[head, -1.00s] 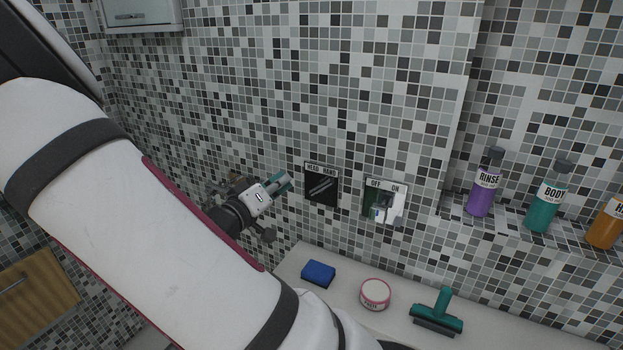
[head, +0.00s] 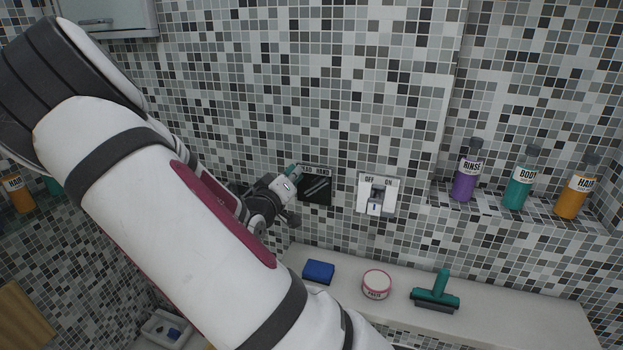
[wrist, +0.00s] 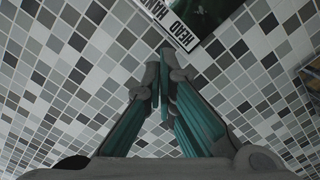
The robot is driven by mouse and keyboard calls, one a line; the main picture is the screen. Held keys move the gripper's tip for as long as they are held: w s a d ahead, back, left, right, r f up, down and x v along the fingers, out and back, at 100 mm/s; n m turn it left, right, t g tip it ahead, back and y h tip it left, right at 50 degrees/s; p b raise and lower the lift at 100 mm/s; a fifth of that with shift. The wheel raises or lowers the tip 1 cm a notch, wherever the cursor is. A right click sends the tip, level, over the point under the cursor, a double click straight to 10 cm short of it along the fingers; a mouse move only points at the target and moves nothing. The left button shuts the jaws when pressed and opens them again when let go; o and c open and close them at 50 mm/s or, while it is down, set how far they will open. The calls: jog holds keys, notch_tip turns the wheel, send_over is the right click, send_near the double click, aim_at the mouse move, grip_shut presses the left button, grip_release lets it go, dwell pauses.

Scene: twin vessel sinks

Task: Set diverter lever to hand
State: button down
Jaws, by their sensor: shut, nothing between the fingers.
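The diverter is a black glossy plate (head: 317,190) on the tiled wall, with a white label reading HEAD on the left and HAND on the right. Pale diagonal streaks show on its face; I cannot clearly tell the lever or its setting. In the wrist view, part of the plate (wrist: 209,12) shows at the top edge with its label (wrist: 180,32). My gripper (head: 294,170) has teal fingers and is at the plate's upper left corner in the head view. In the wrist view, the fingers (wrist: 163,62) are together and empty, beside the HEAD end of the label; contact cannot be told.
A white OFF/ON switch plate (head: 364,203) is right of the diverter. Below, a ledge (head: 520,312) holds a blue sponge (head: 318,271), a round tin (head: 376,284) and a teal squeegee (head: 436,291). Bottles, including RINSE (head: 466,175), stand on a tiled shelf at right.

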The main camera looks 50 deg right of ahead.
aim_at(318, 186)
jog(key=d+f, duration=0.1)
jog(key=d, duration=0.1)
jog(key=s+d+f+p, duration=0.1)
jog(key=d+f, duration=0.1)
jog(key=shift+d, duration=0.25)
jog(key=shift+d+f, duration=0.15)
jog(key=shift+f, duration=0.1)
jog(key=shift+s+d+f, duration=0.1)
jog(key=shift+d+f, duration=0.05)
jog(key=shift+s+d, duration=0.15)
jog(key=shift+s, duration=0.1)
